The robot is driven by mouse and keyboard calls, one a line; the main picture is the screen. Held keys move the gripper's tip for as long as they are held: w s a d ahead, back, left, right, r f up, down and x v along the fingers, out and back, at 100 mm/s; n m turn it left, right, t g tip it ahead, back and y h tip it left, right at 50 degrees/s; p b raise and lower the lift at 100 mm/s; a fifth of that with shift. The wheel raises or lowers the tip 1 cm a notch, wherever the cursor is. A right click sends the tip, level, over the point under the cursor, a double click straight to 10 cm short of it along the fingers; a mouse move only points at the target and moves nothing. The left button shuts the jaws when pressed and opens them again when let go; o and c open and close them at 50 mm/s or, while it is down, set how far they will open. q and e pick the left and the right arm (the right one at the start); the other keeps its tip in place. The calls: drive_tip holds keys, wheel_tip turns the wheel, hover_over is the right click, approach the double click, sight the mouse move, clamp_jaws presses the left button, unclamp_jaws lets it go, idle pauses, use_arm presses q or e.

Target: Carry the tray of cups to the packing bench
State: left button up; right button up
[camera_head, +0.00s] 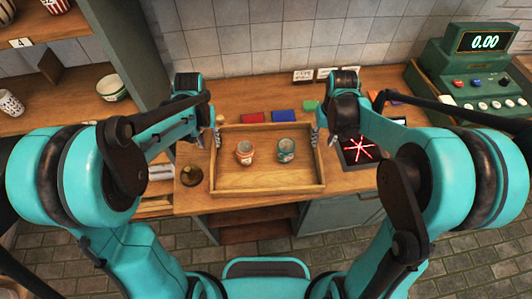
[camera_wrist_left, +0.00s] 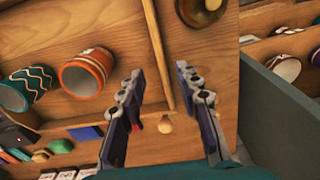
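The wooden tray (camera_head: 265,180) stands on the wooden counter with two cups upright in it. One is an orange cup (camera_head: 244,153) with a white band, the other a teal patterned cup (camera_head: 286,151). The left wrist view shows the orange cup (camera_wrist_left: 84,74), the teal cup (camera_wrist_left: 27,88) and the tray's side wall (camera_wrist_left: 157,45). My left gripper (camera_head: 208,136) is at the tray's left side; in its wrist view its fingers (camera_wrist_left: 163,98) are spread apart with nothing between them gripped. My right gripper (camera_head: 322,137) is at the tray's right side, its small fingertips apart.
A round brass-coloured object (camera_head: 191,176) sits left of the tray. A dark panel with red lines (camera_head: 360,150) lies right of it. Red and blue blocks (camera_head: 286,116) lie behind. A green cash register (camera_head: 478,75) stands far right, and shelves with crockery (camera_head: 112,88) at left.

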sight(213, 152)
use_arm(q)
drive_tip(key=shift+w+f, duration=0.3)
drive_tip(key=shift+f, duration=0.15)
use_arm(e)
drive_tip(key=shift+w+f, duration=0.3)
drive_tip(key=shift+f, duration=0.1)
use_arm(q)
drive_tip(key=shift+s, duration=0.1)
use_arm(e)
drive_tip(key=shift+s, duration=0.1)
use_arm(q)
drive_tip(key=shift+f, duration=0.1)
